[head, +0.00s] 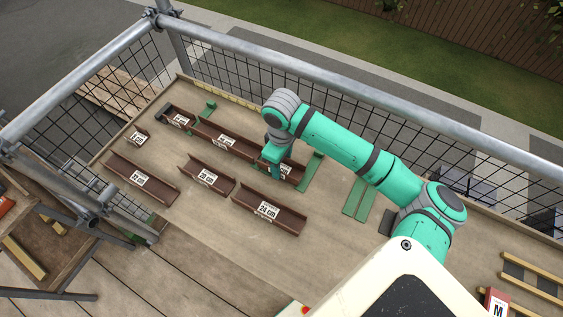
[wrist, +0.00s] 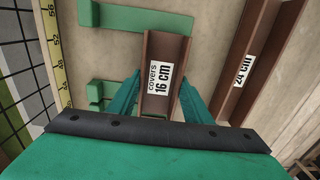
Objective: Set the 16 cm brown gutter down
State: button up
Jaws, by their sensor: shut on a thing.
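The 16 cm brown gutter (wrist: 166,48), an open channel with a white "covers 16 cm" label, lies between my two green fingers in the wrist view. My gripper (wrist: 158,98) is shut on it, one finger against each side wall. In the head view my gripper (head: 276,168) points down at the right end of the back row, and the gutter (head: 296,170) shows partly behind it. Its far end is close to a green bracket (wrist: 135,18). I cannot tell whether the gutter touches the table or a bracket.
A brown gutter (head: 235,146) and a shorter one with a dark end continue the row leftward. Several loose gutters, one marked 24 cm (head: 268,211), lie in front. Another green bracket (wrist: 96,91) stands left of my finger. A mesh guardrail (head: 340,100) runs behind.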

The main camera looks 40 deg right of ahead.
aim_at(282, 168)
jog(key=shift+f, duration=0.25)
jog(key=o, duration=1.1)
notch_tip(282, 168, up, 13)
jog(key=shift+f, duration=0.2)
